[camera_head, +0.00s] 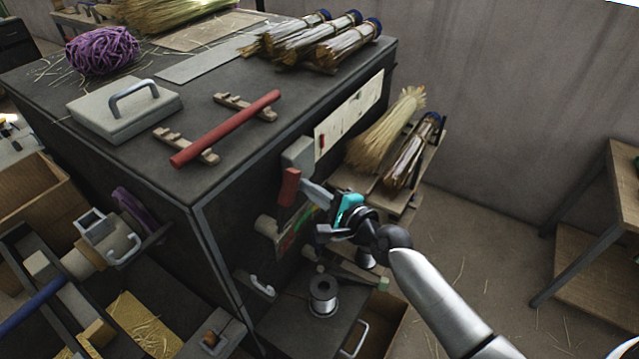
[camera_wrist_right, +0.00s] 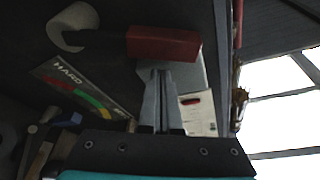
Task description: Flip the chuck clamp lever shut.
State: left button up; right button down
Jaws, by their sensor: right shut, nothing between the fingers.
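On the cabinet's side face is a red-gripped lever (camera_head: 290,187); a dark arm joins its grip (camera_wrist_right: 165,43) to a pale round hub (camera_wrist_right: 73,25). A coloured gauge plate reading "HARD" (camera_wrist_right: 85,90) lies beside it. At lower left, a blue rod (camera_head: 35,303) runs into a tan chuck-like holder (camera_head: 78,264), with a grey metal loop (camera_head: 124,248) beside it. I cannot tell for sure which part is the chuck clamp lever. My right gripper (camera_head: 310,190) is shut and empty, its fingertips (camera_wrist_right: 160,75) close to the red grip; contact is unclear. My left gripper is out of view.
The cabinet top (camera_head: 120,170) carries a red rod (camera_head: 225,128) on wooden rests, a grey handled block (camera_head: 125,108), purple twine (camera_head: 101,50) and broom bundles (camera_head: 325,40). A wire spool (camera_head: 323,296) stands on a lower shelf. Open floor (camera_head: 480,240) lies at right.

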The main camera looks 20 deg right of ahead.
aim_at(293, 190)
jog(key=shift+s+a+r+p, duration=0.3)
jog(key=shift+s+a, duration=0.05)
jog(key=shift+a, duration=0.1)
dwell(0.3)
jog(key=shift+s+a+r+n, duration=0.15)
jog(key=shift+a+r+n, duration=0.05)
jog(key=shift+a+n, duration=0.1)
jog(key=shift+s, duration=0.1)
jog(key=shift+s+a+r+n+t, duration=0.55)
jog(key=shift+a+n, duration=0.25)
jog(key=shift+n, duration=0.3)
jog(key=shift+s+a+r+n+t+b, duration=0.25)
jog(key=shift+s+a+n+b, duration=0.35)
jog(key=shift+n, duration=0.2)
jog(key=shift+s+a+f+n+t+y+b, duration=0.1)
jog(key=shift+s+a+n+t+y+b, duration=0.25)
jog(key=shift+s+a+n, duration=0.6)
jog(key=shift+s+a+n+t+y+b, duration=0.1)
jog(key=shift+s+a+n+t+b, duration=0.3)
jog(key=shift+n, duration=0.9)
jog(key=shift+s+a+f+n+t+y+b, duration=0.15)
jog(key=shift+s+a+n+y+b, duration=0.2)
jog(key=shift+a+n, duration=0.75)
jog(key=shift+s, duration=0.1)
